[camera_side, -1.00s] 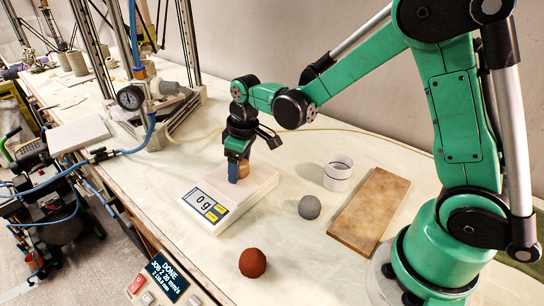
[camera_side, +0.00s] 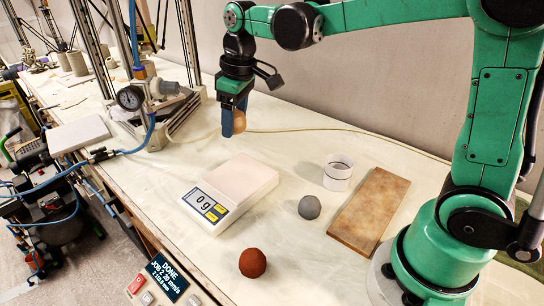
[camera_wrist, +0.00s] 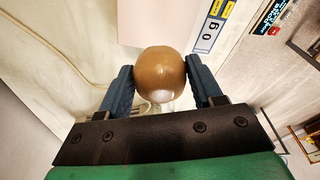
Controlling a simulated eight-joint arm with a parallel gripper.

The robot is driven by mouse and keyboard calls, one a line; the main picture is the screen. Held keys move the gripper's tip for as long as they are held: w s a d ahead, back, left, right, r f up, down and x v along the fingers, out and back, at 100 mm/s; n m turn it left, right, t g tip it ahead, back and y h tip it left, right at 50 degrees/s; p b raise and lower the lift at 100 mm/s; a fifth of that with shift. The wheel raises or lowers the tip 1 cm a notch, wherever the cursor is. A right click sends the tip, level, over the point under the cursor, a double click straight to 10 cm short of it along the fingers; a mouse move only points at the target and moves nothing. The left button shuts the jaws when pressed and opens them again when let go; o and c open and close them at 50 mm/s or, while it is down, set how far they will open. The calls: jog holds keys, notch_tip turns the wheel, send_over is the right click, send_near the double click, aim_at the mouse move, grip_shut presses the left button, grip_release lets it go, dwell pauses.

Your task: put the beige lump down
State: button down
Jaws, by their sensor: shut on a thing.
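The beige lump (camera_side: 240,121) is a rounded tan ball held between the blue fingers of my gripper (camera_side: 233,122). In the side view it hangs in the air above and behind the white scale, clear of any surface, and a blue finger hides part of it. In the wrist view the lump (camera_wrist: 160,77) sits between both fingertips of my gripper (camera_wrist: 160,85), which is shut on it.
The white scale (camera_side: 243,180) reads 0 g with an empty plate. A grey ball (camera_side: 309,207), a red-brown ball (camera_side: 252,263), a white cup (camera_side: 338,172) and a brown board (camera_side: 370,208) stand on the table. A dial-gauge rig (camera_side: 130,97) is at left.

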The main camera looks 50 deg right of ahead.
notch_tip(320, 180, up, 8)
jog(key=shift+r, duration=0.4)
jog(key=shift+s+a+r+n, duration=0.1)
jog(key=shift+s+a+n, duration=0.05)
jog(key=shift+s+n, duration=0.25)
jog(key=s+a+f+n+g, duration=0.1)
jog(key=s+a+n, duration=0.2)
jog(key=s+n, duration=0.5)
jog(key=n+g+y, duration=0.1)
jog(key=n, duration=0.8)
send_over(278, 239)
notch_tip(278, 239, down, 3)
jog(key=f, duration=1.9)
jog(key=shift+w+d+f, duration=0.1)
jog(key=shift+d+f, duration=0.1)
jog(key=shift+f, duration=0.05)
jog(key=shift+c, duration=0.7)
grip_release()
